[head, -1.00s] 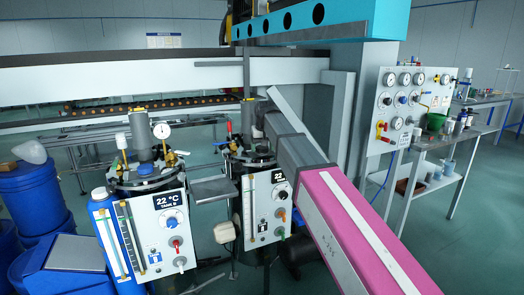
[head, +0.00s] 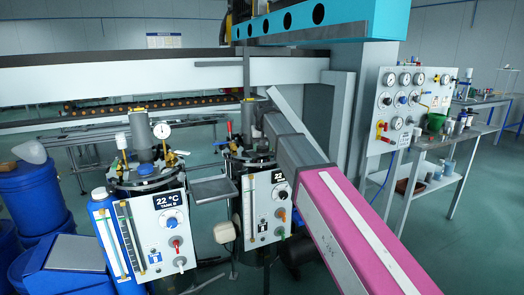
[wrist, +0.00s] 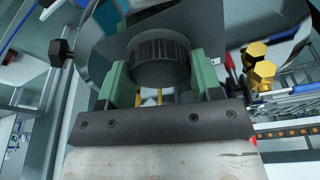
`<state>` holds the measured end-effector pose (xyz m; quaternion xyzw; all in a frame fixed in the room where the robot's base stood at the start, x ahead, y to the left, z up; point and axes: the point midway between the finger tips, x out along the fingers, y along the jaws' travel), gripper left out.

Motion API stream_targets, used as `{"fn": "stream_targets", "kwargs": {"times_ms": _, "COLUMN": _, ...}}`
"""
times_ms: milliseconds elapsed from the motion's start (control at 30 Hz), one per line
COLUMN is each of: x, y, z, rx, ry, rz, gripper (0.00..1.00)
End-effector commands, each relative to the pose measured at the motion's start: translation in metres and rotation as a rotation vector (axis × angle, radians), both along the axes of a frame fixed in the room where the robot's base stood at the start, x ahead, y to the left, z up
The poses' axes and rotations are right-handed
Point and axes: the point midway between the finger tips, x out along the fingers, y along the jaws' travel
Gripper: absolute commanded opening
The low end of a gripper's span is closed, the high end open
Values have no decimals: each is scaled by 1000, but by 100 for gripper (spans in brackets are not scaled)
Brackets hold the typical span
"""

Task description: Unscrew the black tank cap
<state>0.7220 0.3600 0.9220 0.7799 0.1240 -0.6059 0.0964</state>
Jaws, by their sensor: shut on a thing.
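The black tank cap (wrist: 160,62) is round with a ribbed side and fills the middle of the wrist view. My gripper (wrist: 160,76) has its two green fingers on either side of the cap and is shut on it. The cap sits between the fingers, in front of a grey metal surface. In the head view my arm reaches to the top of the right tank (head: 262,205), and the cap cannot be made out there.
The left tank (head: 142,235) stands beside it, with a blue cap, a gauge and valves on top. Gold hexagonal fittings (wrist: 262,75) are close to the right of my gripper. Blue drums (head: 32,200) stand at far left and a gauge panel (head: 408,105) at right.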

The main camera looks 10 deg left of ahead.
Motion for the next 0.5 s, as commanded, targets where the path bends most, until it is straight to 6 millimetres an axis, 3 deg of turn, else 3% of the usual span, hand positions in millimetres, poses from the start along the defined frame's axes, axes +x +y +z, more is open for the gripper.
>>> {"fn": "stream_targets", "kwargs": {"times_ms": 200, "x": 0, "y": -1, "z": 0, "rx": 0, "ry": 0, "rz": 187, "gripper": 33}}
{"fn": "stream_targets", "kwargs": {"times_ms": 500, "x": 0, "y": -1, "z": 0, "rx": -1, "ry": 0, "rz": 221, "gripper": 33}}
